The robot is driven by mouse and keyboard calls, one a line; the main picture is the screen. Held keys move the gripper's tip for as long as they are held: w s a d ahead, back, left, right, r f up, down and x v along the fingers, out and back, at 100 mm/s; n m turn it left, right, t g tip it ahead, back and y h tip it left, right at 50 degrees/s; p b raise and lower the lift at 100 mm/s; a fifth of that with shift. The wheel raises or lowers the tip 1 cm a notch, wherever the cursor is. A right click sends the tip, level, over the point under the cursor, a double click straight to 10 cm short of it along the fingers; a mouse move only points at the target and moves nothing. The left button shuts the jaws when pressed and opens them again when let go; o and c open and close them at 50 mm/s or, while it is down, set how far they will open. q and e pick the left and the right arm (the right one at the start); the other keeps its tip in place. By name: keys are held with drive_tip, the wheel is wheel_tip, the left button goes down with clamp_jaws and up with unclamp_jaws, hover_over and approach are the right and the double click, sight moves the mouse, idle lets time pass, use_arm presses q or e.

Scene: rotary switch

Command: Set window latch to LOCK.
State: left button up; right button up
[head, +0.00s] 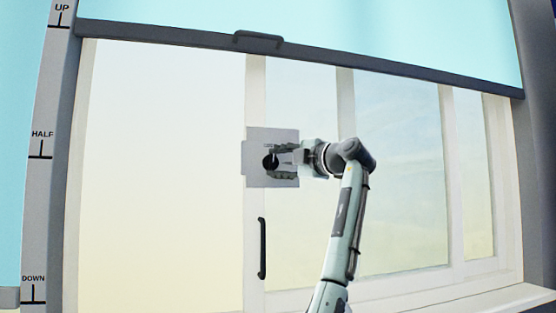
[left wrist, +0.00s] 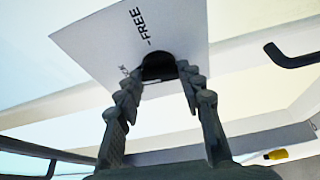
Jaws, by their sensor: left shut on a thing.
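The window latch is a dark round knob (head: 269,162) on a grey square plate (head: 259,138) fixed to the window frame. In the left wrist view the knob (left wrist: 158,66) sits between my fingertips, in front of the pale plate (left wrist: 105,45). The plate reads "FREE" with a tick mark, and part of a second label ending in "CK" shows beside the left finger. My left gripper (head: 277,161) comes to the plate from the right and is shut on the knob; it also shows in the left wrist view (left wrist: 160,82). The knob's exact pointing direction is hidden. My right gripper is not in view.
A black vertical window handle (head: 262,248) is below the plate. A blue blind with a dark bottom bar (head: 180,37) and small handle (head: 258,40) hangs above. A strip marked UP, HALF, DOWN (head: 40,180) stands at left. A sill (head: 480,302) runs below right.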

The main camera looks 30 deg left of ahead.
use_arm(q)
drive_tip(key=shift+n, duration=0.6)
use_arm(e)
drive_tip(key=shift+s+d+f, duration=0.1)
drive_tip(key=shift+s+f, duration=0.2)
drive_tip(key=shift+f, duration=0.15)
use_arm(q)
drive_tip(key=o, duration=1.2)
drive_tip(key=shift+c, duration=0.2)
drive_tip(key=v, duration=1.2)
drive_tip(key=shift+r, duration=0.25)
drive_tip(key=shift+d+f, duration=0.1)
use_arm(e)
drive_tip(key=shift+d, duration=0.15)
